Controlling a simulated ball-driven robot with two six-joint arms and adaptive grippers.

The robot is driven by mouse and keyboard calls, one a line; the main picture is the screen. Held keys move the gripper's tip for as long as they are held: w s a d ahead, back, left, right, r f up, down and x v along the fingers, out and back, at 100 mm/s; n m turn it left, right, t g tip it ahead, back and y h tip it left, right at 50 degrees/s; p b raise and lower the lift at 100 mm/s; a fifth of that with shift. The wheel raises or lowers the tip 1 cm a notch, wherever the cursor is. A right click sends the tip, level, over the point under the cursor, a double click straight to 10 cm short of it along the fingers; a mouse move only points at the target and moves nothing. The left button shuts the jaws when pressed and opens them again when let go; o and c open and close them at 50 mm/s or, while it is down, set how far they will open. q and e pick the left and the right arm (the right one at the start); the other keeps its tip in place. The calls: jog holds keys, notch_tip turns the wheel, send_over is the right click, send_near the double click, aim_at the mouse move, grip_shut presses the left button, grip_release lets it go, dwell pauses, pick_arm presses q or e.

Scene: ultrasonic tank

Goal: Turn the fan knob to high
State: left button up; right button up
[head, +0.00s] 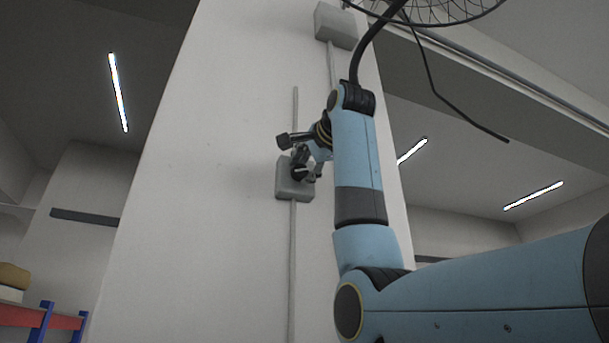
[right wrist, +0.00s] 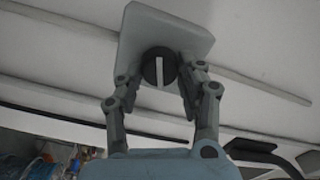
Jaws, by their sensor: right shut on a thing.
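The fan knob (right wrist: 159,67) is a round black dial with a white bar, on a light grey box (right wrist: 146,25) in the right wrist view. The white bar stands close to upright in that view. In the head view the grey box (head: 293,192) is fixed to a pale column, and the knob (head: 298,173) is partly hidden by my gripper. My right gripper (right wrist: 160,85) is at the knob, with one finger on each side of it, and is shut on it. My left gripper is in neither view.
A thin conduit (head: 292,260) runs down the pale column (head: 220,200) through the box. A second grey box (head: 336,25) is higher up, near a wire fan cage (head: 440,10). A shelf with blue posts (head: 42,318) stands at lower left.

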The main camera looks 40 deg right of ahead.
jog(key=shift+f+m+b, duration=0.1)
jog(key=shift+m+b, duration=1)
jog(key=shift+m, duration=1)
jog(key=o, duration=1.1)
jog(key=shift+d, duration=0.1)
jog(key=shift+s, duration=0.1)
jog(key=v, duration=1.2)
